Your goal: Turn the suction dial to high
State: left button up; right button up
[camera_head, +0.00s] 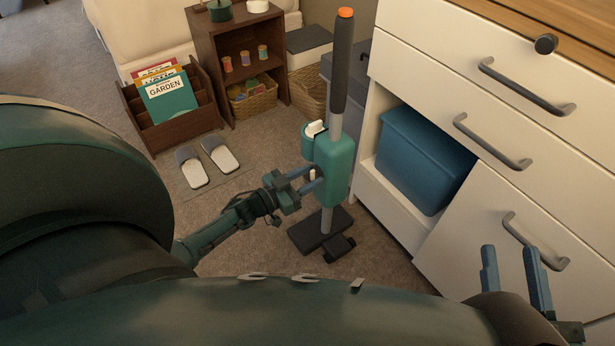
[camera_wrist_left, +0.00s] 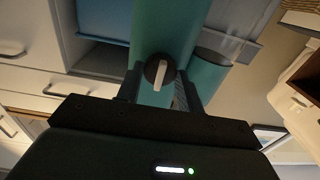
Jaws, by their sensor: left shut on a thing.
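A stick vacuum with a teal body (camera_head: 334,163) stands upright, with a dark handle tipped in orange and a dark floor head (camera_head: 320,229). Its suction dial (camera_wrist_left: 158,73) is a dark disc with a pale pointer, on the side of the body facing my left arm. The pointer stands nearly upright in the left wrist view, tilted slightly; the dial's markings are not readable. My left gripper (camera_head: 314,180) is at the dial, a finger on each side, shut on it. My right gripper (camera_head: 509,250) is open and empty at the lower right.
A white drawer cabinet (camera_head: 440,75) with dark handles stands close on the right, a blue bin (camera_head: 421,160) in its open compartment. A brown shelf (camera_head: 208,60), a magazine rack (camera_head: 170,130) and slippers (camera_head: 205,165) are behind on the carpet.

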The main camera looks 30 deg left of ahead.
pick_arm(q)
jog(key=shift+m, duration=0.3)
jog(key=m, duration=0.5)
jog(key=shift+b, duration=0.4)
jog(key=m+b, duration=0.1)
jog(key=m, duration=0.5)
jog(key=shift+m, duration=0.3)
jog(key=o, duration=1)
jog(key=p+v, duration=0.3)
jog(key=v, duration=1)
jog(key=shift+s, duration=0.1)
